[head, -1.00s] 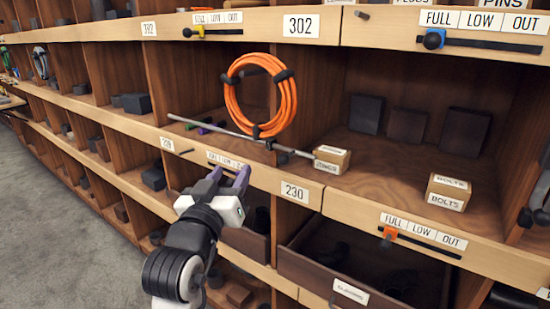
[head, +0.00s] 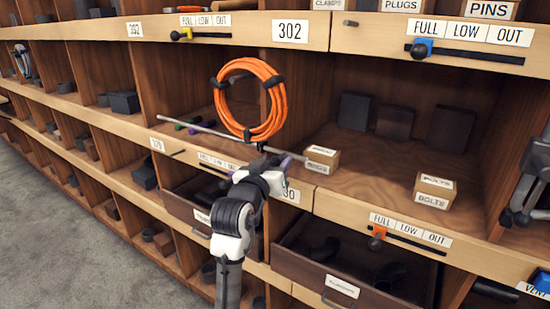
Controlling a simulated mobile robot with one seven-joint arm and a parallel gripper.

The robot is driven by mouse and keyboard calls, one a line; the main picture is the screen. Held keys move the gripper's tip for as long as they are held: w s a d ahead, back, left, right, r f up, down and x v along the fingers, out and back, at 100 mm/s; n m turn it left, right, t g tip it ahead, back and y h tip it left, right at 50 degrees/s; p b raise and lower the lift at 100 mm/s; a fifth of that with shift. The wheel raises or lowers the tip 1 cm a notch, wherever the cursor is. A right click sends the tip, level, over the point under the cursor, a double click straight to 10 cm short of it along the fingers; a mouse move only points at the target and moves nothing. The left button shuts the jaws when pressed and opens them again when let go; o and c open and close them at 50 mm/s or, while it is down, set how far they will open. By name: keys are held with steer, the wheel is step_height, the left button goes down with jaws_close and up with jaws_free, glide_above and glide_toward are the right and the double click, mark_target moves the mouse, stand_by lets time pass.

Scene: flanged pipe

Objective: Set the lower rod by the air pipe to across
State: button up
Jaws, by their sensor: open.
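No flanged pipe and nothing marked as an air pipe is recognisable in the head view. Short dark pegs show on the shelf edges, one upper (head: 350,23) and one lower (head: 178,153). My gripper (head: 264,164) is in front of the lower shelf edge, just below the coil and beside the 230 label. Its purple-tipped fingers are partly hidden by my wrist. It is open, and I see nothing held.
An orange hose coil (head: 283,108) hangs close above my gripper. A small box (head: 321,159) sits just right of it, a BOLTS box (head: 434,190) farther right. Open drawers (head: 340,283) jut out below. The grey floor (head: 70,235) at left is clear.

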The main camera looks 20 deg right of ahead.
steer(key=shift+w+d, duration=0.25)
steer(key=shift+w, duration=0.05)
steer(key=shift+c, duration=0.5)
jaws_close()
